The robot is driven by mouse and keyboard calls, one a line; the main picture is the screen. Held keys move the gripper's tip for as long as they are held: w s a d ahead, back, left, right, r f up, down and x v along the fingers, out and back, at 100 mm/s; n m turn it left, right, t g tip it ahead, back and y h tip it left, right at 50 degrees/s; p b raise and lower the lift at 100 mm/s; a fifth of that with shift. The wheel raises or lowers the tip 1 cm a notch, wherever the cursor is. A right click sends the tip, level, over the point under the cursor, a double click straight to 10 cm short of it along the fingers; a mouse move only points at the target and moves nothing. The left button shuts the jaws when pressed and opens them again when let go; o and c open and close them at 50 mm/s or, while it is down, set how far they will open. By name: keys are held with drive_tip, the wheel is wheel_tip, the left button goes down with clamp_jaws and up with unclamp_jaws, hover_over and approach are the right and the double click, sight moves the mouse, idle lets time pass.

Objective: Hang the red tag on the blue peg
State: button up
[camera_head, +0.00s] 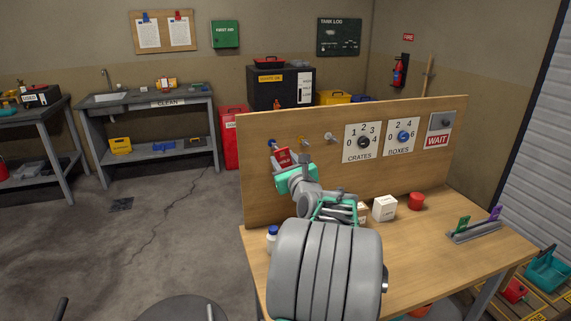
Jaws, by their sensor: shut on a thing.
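The red tag (283,157), with white lettering, is at the left part of the upright wooden board. My gripper (285,168) is shut on the tag and holds it up close to the board. The blue peg (272,143) sticks out of the board at the tag's upper left. The tag's top edge is just below and right of the peg; I cannot tell whether they touch. My arm hides part of the board below the tag.
A yellow peg (301,141) and a white peg (328,137) stand to the right on the board (400,185). Two dials and a WAIT sign (438,137) are farther right.

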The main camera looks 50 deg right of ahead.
drive_tip(key=shift+f+x, duration=0.2)
drive_tip(key=shift+x, duration=2.1)
drive_tip(key=o, duration=1.4)
